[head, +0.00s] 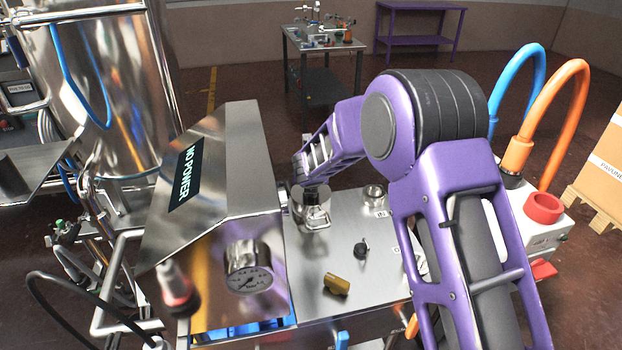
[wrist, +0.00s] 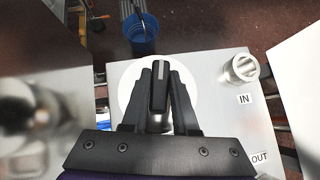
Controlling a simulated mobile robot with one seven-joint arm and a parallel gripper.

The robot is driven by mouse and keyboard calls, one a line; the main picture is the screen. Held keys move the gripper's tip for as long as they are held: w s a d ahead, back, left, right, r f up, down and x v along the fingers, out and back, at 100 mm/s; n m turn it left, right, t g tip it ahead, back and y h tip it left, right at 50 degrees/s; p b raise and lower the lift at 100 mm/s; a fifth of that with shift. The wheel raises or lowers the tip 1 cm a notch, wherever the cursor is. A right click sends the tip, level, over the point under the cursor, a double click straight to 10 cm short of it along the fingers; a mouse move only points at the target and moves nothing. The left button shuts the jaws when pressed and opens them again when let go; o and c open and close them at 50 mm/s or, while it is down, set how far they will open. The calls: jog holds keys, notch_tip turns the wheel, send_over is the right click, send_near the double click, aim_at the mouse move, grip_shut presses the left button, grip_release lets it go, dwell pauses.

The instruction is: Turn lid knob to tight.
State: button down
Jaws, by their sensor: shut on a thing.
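The black lid knob (wrist: 159,88), with a pale line along its top, stands between the two dark fingers of my gripper (wrist: 160,100) in the wrist view. The fingers lean in and press on it from both sides. A pale round lid surface (wrist: 128,92) shows around them. In the head view my gripper (head: 311,188) is a small dark shape under my purple arm, on top of the metal lidded pot (head: 312,219) on the steel worktop. The fingers and knob blend there. I cannot read any tight mark.
The steel worktop (head: 300,255) also holds a metal port (head: 374,194) by the IN label, a small black knob (head: 361,250), and a brass fitting (head: 337,285). A slanted housing marked NO POWER (head: 189,175) stands close on the left, with a gauge (head: 247,268) in front.

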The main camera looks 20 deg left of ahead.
jog(key=shift+m+h+p, duration=0.4)
jog(key=shift+m+h, duration=0.2)
jog(key=shift+m, duration=0.2)
jog(key=c, duration=0.7)
grip_release()
notch_tip(320, 180, up, 10)
jog(key=p, duration=0.3)
